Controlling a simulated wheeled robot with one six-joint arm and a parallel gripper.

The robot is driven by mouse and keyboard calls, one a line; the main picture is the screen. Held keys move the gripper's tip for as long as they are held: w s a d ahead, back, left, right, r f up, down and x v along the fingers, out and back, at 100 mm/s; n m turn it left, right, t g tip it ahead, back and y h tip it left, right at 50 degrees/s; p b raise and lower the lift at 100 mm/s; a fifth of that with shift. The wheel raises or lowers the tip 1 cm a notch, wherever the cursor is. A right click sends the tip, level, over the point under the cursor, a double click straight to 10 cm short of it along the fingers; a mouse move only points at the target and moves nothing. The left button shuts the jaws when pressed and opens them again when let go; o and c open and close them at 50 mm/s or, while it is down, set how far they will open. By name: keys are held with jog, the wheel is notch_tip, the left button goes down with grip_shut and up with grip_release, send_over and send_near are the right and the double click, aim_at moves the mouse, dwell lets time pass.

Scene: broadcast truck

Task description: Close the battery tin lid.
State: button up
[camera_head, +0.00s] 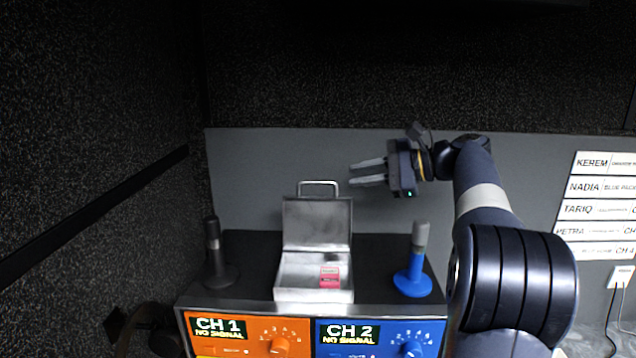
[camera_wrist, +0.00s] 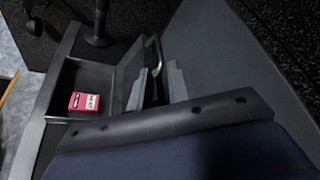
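The battery tin (camera_head: 314,294) is a silver metal box on top of the black receiver unit, between two microphones. Its lid (camera_head: 317,223) stands open, roughly upright at the back, with a wire handle (camera_head: 318,184) at its top edge. A small red and white battery pack (camera_head: 329,277) lies inside at the right; it also shows in the wrist view (camera_wrist: 83,102). My gripper (camera_head: 352,172) is above and to the right of the lid, fingers pointing left, apart and empty. In the wrist view the fingers (camera_wrist: 158,86) overlap the lid and handle, so their exact gap to the lid is unclear.
A black microphone (camera_head: 214,250) stands left of the tin and a blue-based microphone (camera_head: 414,262) stands right. The CH 1 panel (camera_head: 240,334) and CH 2 panel (camera_head: 380,338) face front. A grey wall (camera_head: 260,165) rises behind. Name labels (camera_head: 597,210) hang at the right.

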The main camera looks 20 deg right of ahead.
aim_at(322, 181)
jog(key=x, duration=1)
jog(key=shift+c, duration=0.5)
grip_shut()
